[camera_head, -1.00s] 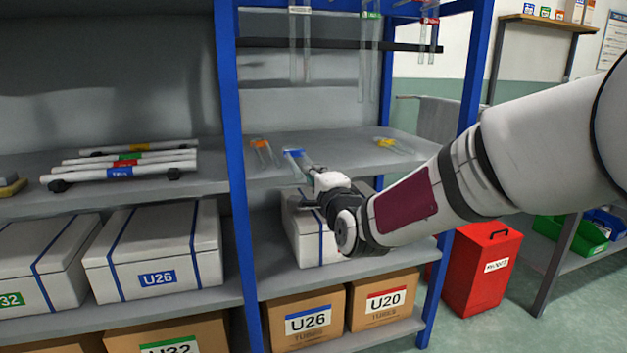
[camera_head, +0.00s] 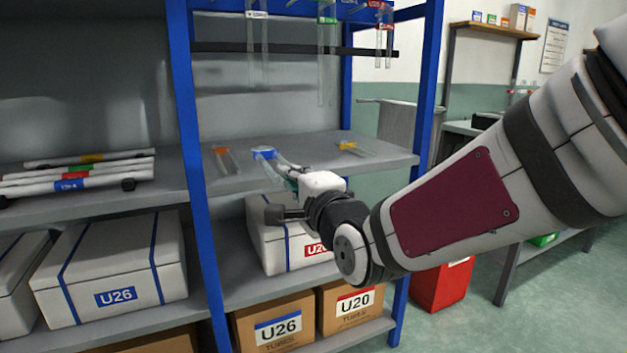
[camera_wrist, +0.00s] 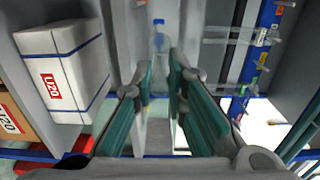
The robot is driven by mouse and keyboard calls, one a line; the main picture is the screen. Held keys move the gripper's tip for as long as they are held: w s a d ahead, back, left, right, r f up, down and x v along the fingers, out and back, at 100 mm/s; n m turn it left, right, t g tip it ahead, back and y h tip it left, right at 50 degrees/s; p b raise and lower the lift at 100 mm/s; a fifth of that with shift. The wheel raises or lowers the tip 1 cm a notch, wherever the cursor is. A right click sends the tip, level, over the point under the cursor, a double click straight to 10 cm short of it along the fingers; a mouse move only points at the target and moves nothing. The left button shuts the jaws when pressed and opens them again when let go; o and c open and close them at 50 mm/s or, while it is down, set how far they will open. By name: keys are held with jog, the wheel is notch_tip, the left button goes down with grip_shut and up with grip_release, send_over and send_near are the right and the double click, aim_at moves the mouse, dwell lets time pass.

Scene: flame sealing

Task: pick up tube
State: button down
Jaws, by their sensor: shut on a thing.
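The clear tube with a blue cap (camera_head: 265,155) is between the fingers of my gripper (camera_head: 289,181), at the front of the middle shelf. In the wrist view the tube (camera_wrist: 159,45) extends away from me, blue cap at the far end. The teal fingers of my gripper (camera_wrist: 159,88) are shut on its body from both sides. The fingers hide part of the tube, and I cannot tell whether it touches the shelf.
An orange-capped tube (camera_head: 224,160) lies left on the shelf (camera_head: 320,145), a yellow-capped one (camera_head: 354,149) right. Tubes hang from a rack (camera_head: 290,9) above. A white U20 box (camera_head: 268,246) sits below. A blue post (camera_head: 186,130) stands left; a red bin (camera_head: 440,287) stands right.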

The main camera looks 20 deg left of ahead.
jog(key=shift+s+d+r, duration=0.25)
jog(key=shift+s+d, duration=0.2)
jog(key=shift+d, duration=0.1)
jog(key=shift+s+d+r, duration=0.25)
jog(key=shift+s+d, duration=0.2)
jog(key=shift+d, duration=0.05)
jog(key=shift+w, duration=0.1)
dwell(0.3)
